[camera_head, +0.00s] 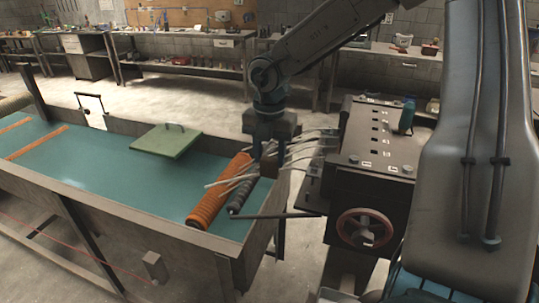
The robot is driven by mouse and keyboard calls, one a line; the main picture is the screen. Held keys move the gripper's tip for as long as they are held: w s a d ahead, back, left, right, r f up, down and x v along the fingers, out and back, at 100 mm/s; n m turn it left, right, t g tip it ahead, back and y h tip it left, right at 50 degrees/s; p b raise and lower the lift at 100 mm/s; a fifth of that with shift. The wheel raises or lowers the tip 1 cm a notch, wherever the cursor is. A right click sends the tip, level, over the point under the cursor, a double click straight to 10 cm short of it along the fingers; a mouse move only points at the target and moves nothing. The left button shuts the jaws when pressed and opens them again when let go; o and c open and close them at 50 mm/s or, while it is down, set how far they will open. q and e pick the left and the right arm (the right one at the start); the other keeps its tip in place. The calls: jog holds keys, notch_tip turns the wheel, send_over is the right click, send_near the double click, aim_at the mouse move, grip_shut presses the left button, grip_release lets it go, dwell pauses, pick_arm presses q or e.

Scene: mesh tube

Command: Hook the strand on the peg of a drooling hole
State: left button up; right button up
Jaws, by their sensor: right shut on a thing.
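Several pale strands (225,181) come from the left side of a dark machine (375,140) and reach over the near right end of a water-filled trough. My right gripper (268,161) hangs from above among these strands, between the machine and the trough. It is shut on what looks like a strand; its fingertips are small and partly hidden, so the exact hold is unclear. The holes and pegs on the machine's strand side are too small to tell apart. My left gripper is not in view.
The trough (110,210) holds an orange ribbed roller (207,206) and a dark ribbed roller (243,193) near the strands. A green lidded plate (166,141) lies across its far side. A red handwheel (364,228) sits on the machine's front. Workbenches stand behind, beyond open floor.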

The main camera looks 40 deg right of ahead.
jog(key=shift+f+b, duration=1.6)
jog(key=shift+b, duration=0.7)
dwell(1.8)
jog(key=o, duration=1.3)
